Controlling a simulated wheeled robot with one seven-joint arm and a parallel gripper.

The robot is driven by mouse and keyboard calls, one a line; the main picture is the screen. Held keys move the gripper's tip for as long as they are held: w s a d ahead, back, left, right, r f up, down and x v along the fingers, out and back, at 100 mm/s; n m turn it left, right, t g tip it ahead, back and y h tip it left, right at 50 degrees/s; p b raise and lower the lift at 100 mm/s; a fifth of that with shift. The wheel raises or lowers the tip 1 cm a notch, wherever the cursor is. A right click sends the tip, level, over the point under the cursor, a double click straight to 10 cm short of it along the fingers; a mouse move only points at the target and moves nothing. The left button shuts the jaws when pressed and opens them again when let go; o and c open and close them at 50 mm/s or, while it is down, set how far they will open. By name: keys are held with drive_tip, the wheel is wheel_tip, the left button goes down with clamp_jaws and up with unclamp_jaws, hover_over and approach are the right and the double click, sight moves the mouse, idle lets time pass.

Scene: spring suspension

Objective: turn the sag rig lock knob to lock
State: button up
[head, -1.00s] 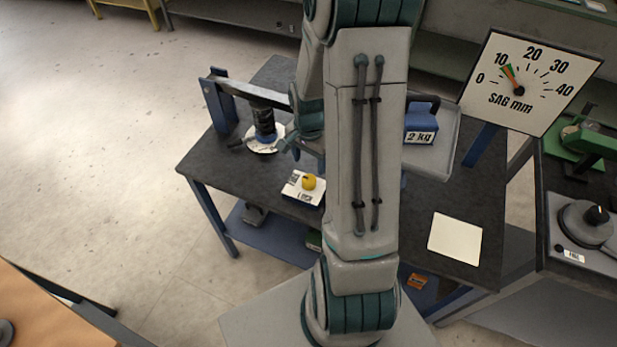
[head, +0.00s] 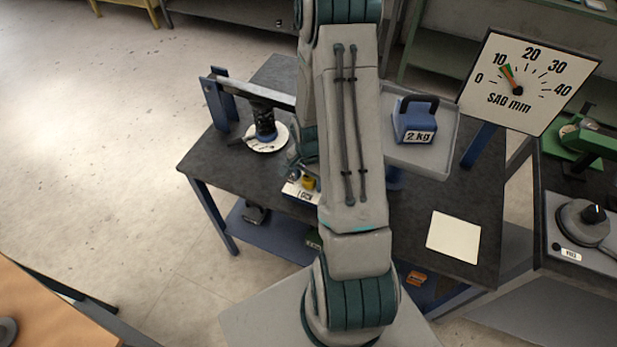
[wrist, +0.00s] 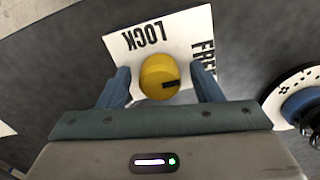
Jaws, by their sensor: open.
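The yellow lock knob (wrist: 160,76) sits on a white plate (wrist: 178,32) lettered LOCK and FREE. A black mark on the knob points to the right in the wrist view, on the FREE side, away from the LOCK lettering. My gripper (wrist: 160,68) is open, with one blue finger on each side of the knob. I cannot tell whether either finger touches it. The right finger partly covers the FREE lettering. In the head view the knob (head: 308,183) shows at the table's front edge beside my arm, which hides part of the plate.
A dark spring on a round white base (head: 268,143) stands under a lever beam behind the knob. A blue 2 kg weight (head: 413,125) sits on a grey tray (head: 440,150). A sag dial (head: 525,85) stands at right. A blank cream sheet (head: 454,232) lies on the table.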

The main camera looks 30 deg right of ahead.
drive_tip(key=c, duration=1)
drive_tip(key=n+b, duration=0.2)
drive_tip(key=n, duration=0.1)
drive_tip(key=shift+f+n, duration=0.1)
drive_tip(key=shift+n, duration=0.3)
drive_tip(key=n+b, duration=0.1)
drive_tip(key=n, duration=0.3)
drive_tip(key=shift+n, duration=0.3)
drive_tip(key=n, duration=0.4)
drive_tip(key=shift+n+b, duration=0.3)
drive_tip(key=shift+b, duration=0.1)
drive_tip(key=n, duration=0.4)
drive_tip(key=shift+n+p, duration=0.3)
drive_tip(key=shift+n, duration=0.1)
